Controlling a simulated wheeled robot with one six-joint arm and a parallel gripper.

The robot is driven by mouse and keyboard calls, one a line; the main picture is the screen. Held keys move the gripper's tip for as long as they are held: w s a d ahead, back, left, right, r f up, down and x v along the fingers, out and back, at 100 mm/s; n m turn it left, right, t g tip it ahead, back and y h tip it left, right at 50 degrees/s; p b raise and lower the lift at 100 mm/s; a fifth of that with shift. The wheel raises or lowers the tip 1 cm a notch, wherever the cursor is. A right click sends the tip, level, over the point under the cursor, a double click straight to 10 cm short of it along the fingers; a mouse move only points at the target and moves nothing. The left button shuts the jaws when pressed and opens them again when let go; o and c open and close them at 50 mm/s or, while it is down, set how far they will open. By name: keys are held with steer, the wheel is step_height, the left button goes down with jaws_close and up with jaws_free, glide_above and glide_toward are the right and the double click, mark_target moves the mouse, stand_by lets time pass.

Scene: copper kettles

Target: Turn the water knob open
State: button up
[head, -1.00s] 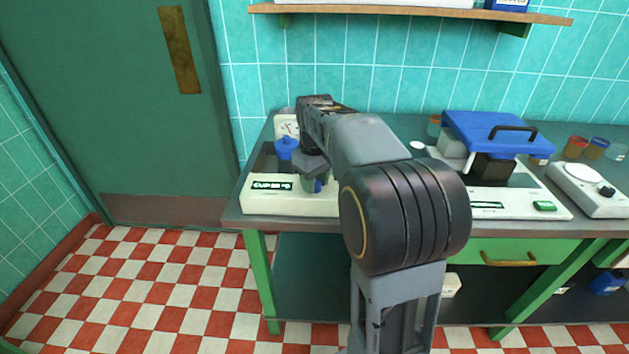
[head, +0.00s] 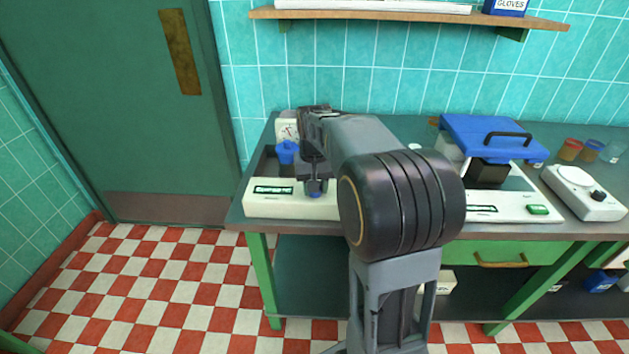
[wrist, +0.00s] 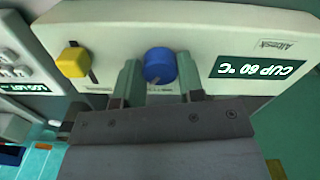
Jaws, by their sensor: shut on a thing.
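A white machine (head: 262,208) with a green "CUP 60 °C" label stands at the left end of the bench. Its front panel shows upside down in the wrist view (wrist: 225,35). A round blue knob (wrist: 159,65) sits on that panel, between the label and a yellow knob (wrist: 73,61). My gripper (wrist: 159,70) is shut on the blue knob, one green finger on each side.
A blue valve-like part (head: 286,152) and a dial gauge (head: 288,130) are on the machine, left of my gripper. A blue-lidded device (head: 487,133) and a white scale (head: 583,195) stand to the right. A wooden shelf (head: 405,15) hangs above.

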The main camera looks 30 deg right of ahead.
steer(key=m+p, duration=0.2)
steer(key=m, duration=0.3)
steer(key=shift+r+m, duration=0.15)
steer(key=shift+m, duration=0.15)
steer(key=m+p, duration=0.2)
steer(key=m, duration=0.3)
steer(key=shift+m, duration=0.3)
steer(key=o, duration=0.9)
step_height(320, 180, up, 14)
steer(key=shift+f+p, duration=0.2)
steer(key=shift+p, duration=0.55)
